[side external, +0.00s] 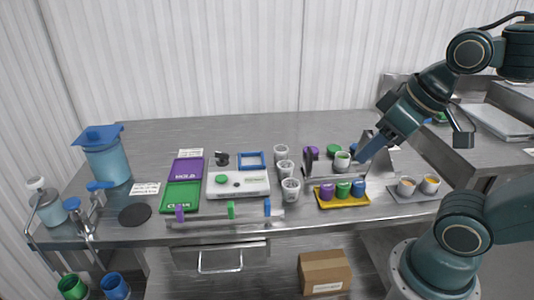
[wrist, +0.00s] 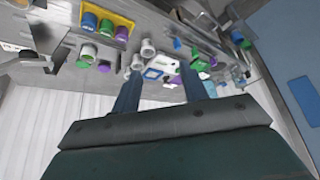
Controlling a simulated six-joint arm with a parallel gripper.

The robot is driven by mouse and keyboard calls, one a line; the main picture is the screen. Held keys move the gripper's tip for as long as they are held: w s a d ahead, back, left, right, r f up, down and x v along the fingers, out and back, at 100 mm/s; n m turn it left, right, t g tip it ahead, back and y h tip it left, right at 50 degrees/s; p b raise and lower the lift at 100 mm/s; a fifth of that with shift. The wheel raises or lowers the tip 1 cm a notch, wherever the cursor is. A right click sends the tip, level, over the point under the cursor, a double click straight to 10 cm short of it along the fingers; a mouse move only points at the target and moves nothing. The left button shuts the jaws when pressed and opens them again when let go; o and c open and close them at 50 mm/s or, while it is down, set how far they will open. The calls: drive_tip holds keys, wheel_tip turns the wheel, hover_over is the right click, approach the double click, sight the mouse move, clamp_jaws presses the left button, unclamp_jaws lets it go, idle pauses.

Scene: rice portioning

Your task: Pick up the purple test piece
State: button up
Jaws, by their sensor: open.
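A purple cylinder (side external: 326,191) stands beside a green one (side external: 343,189) and a blue one (side external: 359,187) on a yellow tray (side external: 346,203). Another purple piece (side external: 312,152) lies behind, near a green piece (side external: 333,151); I cannot tell which purple piece is the test piece. In the wrist view the tray's purple cylinder (wrist: 122,33) is at the top and the other purple piece (wrist: 104,66) lower. My gripper (side external: 364,153) is over the table just right of a white cup with green contents (side external: 342,160). Its fingers (wrist: 162,86) are apart, with nothing visibly held.
Several white cups (side external: 290,188) stand left of the yellow tray. A grey tray with two cups (side external: 417,197) lies to the right. A white scale (side external: 238,184), purple board (side external: 186,169) and green board (side external: 181,196) lie left. Bare table lies behind.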

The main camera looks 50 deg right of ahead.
idle(0.4)
drive_tip(key=o, duration=0.4)
drive_tip(key=n+g+y, duration=0.3)
drive_tip(key=n+y, duration=0.1)
drive_tip(key=n, duration=0.8)
hover_over(330, 185)
drive_tip(key=s+d, duration=0.3)
drive_tip(key=d, duration=0.2)
wheel_tip(330, 185, down, 11)
drive_tip(key=shift+w+a+f, duration=0.15)
drive_tip(key=shift+w+a, duration=0.05)
drive_tip(key=shift+a, duration=0.05)
drive_tip(key=shift+f, duration=0.1)
drive_tip(key=shift+x, duration=4.25)
